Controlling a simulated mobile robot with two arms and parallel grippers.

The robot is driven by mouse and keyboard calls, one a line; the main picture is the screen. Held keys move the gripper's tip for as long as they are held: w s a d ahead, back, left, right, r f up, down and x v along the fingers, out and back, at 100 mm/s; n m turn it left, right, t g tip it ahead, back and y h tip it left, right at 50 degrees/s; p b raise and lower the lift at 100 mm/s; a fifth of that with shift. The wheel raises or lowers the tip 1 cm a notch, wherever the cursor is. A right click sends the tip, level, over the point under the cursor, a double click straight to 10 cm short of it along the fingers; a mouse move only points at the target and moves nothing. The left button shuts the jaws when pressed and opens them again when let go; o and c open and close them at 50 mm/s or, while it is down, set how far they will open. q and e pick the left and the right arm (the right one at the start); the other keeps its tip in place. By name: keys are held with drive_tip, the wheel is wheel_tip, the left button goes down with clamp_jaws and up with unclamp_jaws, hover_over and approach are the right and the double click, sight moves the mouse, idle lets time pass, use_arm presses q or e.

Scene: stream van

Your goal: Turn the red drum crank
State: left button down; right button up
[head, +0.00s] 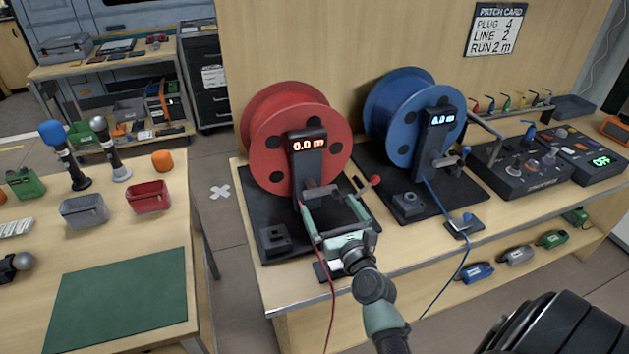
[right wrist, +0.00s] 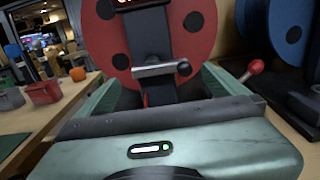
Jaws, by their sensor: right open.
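The red drum (head: 297,110) stands on a black base on the right-hand bench, its display (head: 307,145) reading 0.0 m. A metal bar (right wrist: 160,70) crosses in front of the drum's post. My right gripper (head: 332,204) is open and empty in front of the drum, its fingers pointing at it. The knob lies just right of the right finger, outside the jaws; I cannot tell whether they touch. My left gripper is not in view.
A blue drum (head: 400,105) with its own crank stands close on the right, with a control box (head: 530,165) beyond. A red cable (head: 331,300) hangs over the bench front. The left table holds bins and a green mat (head: 120,300). A floor gap separates table and bench.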

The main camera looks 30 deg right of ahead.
sight(322, 193)
drive_tip(key=b+x, duration=0.1)
drive_tip(key=x, duration=0.5)
drive_tip(key=shift+w, duration=0.5)
drive_tip(key=shift+d+r, duration=0.1)
drive_tip(key=c, duration=1.2)
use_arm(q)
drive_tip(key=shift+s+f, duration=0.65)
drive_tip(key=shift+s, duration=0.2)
use_arm(e)
drive_tip(key=shift+c, duration=0.2)
